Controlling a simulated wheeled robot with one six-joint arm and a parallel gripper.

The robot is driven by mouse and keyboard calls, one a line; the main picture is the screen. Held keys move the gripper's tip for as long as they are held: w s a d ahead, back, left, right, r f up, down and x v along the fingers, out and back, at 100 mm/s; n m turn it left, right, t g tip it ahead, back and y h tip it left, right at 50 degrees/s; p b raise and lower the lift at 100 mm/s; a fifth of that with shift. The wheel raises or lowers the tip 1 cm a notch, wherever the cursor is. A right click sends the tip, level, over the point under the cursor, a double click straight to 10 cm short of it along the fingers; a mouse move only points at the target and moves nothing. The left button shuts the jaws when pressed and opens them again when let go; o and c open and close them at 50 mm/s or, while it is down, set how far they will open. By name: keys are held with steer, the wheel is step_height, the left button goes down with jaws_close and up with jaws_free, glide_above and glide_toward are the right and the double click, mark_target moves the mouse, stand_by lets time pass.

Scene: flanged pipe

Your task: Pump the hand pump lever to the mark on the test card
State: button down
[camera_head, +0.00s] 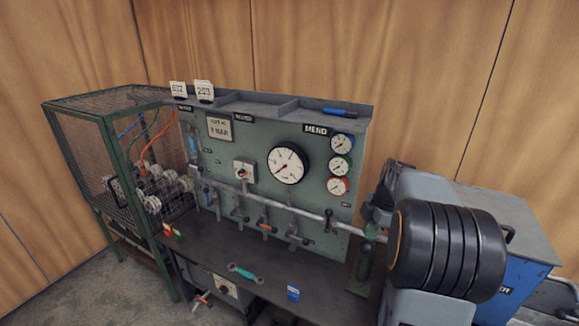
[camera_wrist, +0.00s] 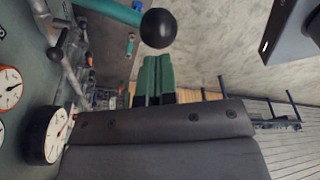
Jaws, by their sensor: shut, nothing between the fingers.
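A pale test card (camera_head: 219,128) is fixed on the green panel; it seems to read 7 bar, but the print is tiny. The large white gauge (camera_head: 287,164) sits right of it; its needle reading is too small to tell. A green upright cylinder (camera_head: 365,263), perhaps the hand pump, stands at the bench's right end, partly behind my arm. In the wrist view a teal lever bar (camera_wrist: 108,11) ends in a black ball (camera_wrist: 158,28). My gripper (camera_wrist: 156,58) has its green fingers together, empty, just short of the ball in the picture. Contact cannot be told.
A pipe with several valve handles (camera_head: 265,203) runs across the panel. A teal-handled tool (camera_head: 243,272) and a blue item (camera_head: 293,293) lie on the dark bench (camera_head: 262,260). A mesh cage (camera_head: 105,170) stands at left, a blue cabinet (camera_head: 515,285) at right.

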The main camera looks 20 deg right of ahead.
steer(key=shift+f, duration=0.1)
steer(key=shift+f+b, duration=0.7)
steer(key=shift+f, duration=0.1)
steer(key=shift+s+a+f, duration=0.1)
steer(key=shift+f, duration=0.25)
steer(key=shift+r+p, duration=0.4)
steer(key=shift+r, duration=0.45)
steer(key=shift+r, duration=0.1)
steer(key=s+a+m+t, duration=0.1)
steer(key=s+a+m, duration=0.3)
steer(key=a, duration=0.3)
steer(key=s+a+r+m+t+h, duration=0.1)
steer(key=s+a+m, duration=0.3)
steer(key=a+m, duration=0.2)
steer(key=s+a+r+m+t+h, duration=0.1)
steer(key=s+a+m, duration=0.3)
steer(key=a, duration=0.3)
steer(key=shift+a+r+m+t, duration=0.15)
steer(key=shift+a+m+t, duration=0.25)
steer(key=shift+m, duration=0.2)
